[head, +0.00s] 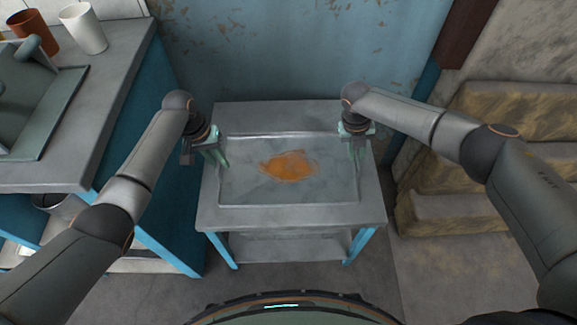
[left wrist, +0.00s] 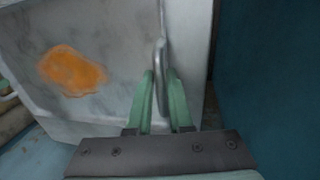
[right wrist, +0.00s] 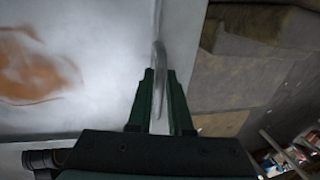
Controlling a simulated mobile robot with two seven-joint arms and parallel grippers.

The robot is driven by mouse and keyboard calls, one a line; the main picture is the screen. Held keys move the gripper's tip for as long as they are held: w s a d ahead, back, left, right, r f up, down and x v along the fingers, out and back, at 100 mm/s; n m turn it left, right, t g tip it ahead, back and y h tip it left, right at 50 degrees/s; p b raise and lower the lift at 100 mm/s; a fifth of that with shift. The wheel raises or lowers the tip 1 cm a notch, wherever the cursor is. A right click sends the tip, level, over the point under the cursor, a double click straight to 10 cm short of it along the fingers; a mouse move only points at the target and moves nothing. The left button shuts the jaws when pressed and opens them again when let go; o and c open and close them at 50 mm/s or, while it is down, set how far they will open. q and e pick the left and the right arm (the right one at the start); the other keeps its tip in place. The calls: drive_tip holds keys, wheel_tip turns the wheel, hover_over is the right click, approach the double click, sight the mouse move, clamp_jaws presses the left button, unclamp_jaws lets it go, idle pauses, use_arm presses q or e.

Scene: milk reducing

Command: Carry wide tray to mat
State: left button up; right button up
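The wide tray (head: 335,185) is a grey, shallow rectangle with a thin rim and an orange patch (head: 288,166) in its middle. It appears to lie flat on the small grey table. My left gripper (head: 219,160) is at the tray's left edge, its fingers closed on either side of the tray's left handle (left wrist: 160,60). My right gripper (head: 356,150) is at the right edge, its fingers closed on either side of the right handle (right wrist: 157,62). I cannot make out a separate mat.
The grey table (head: 290,217) has blue legs and a lower shelf. A counter (head: 125,75) with a sink, a brown cup (head: 35,30) and a white cup (head: 84,28) stands close at left. Stone steps (head: 445,215) are at right, a blue wall behind. Floor is open in front.

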use_arm(q)
clamp_jaws()
idle(1.1)
